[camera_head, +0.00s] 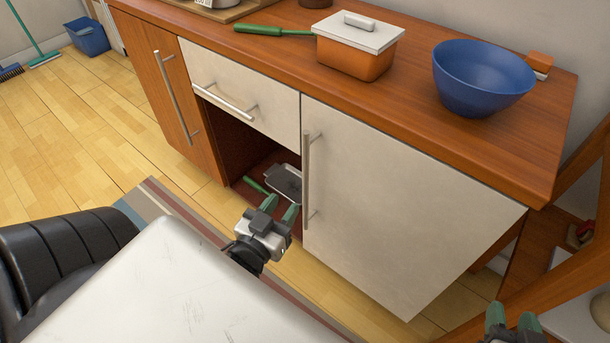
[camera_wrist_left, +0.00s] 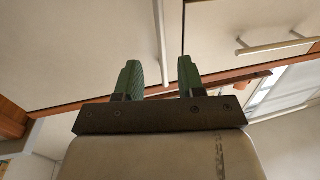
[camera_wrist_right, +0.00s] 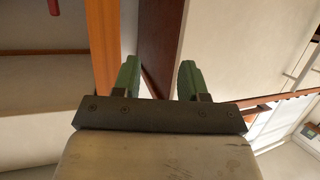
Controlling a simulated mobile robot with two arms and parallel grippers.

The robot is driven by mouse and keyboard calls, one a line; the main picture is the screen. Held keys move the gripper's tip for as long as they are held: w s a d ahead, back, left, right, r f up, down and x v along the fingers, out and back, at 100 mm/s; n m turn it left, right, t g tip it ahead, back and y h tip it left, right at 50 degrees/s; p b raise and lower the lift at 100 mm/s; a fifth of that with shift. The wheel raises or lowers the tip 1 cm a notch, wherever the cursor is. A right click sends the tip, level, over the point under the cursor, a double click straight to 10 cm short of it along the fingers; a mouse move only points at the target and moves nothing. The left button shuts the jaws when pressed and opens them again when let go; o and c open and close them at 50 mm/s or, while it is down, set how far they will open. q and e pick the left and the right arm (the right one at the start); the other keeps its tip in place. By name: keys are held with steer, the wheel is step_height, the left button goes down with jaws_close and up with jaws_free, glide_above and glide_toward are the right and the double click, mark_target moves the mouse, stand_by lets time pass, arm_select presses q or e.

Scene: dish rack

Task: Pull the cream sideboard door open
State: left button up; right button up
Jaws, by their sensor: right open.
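The cream sideboard door (camera_head: 385,205) fills the right part of the sideboard front and looks closed, flush with the front. Its vertical metal bar handle (camera_head: 307,180) is near the door's left edge. My left gripper (camera_head: 281,210) is open, just left of the handle's lower end in the head view. In the left wrist view the handle (camera_wrist_left: 160,40) lies ahead, in line with the gap between the open fingers (camera_wrist_left: 160,80); no contact is visible. My right gripper (camera_head: 513,318) is open and empty low at the right, also seen in its wrist view (camera_wrist_right: 158,82).
A blue bowl (camera_head: 482,78) and an orange lidded box (camera_head: 355,58) stand on the worktop. A wooden frame (camera_head: 570,245) stands at the right.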

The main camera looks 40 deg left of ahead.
mark_target(304, 173)
arm_select(q)
steer(key=w, duration=0.3)
steer(key=w+a, duration=0.1)
steer(key=w, duration=0.3)
steer(key=w+b, duration=0.1)
steer(key=w, duration=0.2)
steer(key=shift+w+a+r, duration=0.15)
steer(key=shift+w+r, duration=0.1)
steer(key=shift+w, duration=0.1)
arm_select(e)
steer(key=r+t, duration=0.2)
steer(key=w+a+r+t+y, duration=0.1)
steer(key=r, duration=0.1)
arm_select(q)
jaws_close()
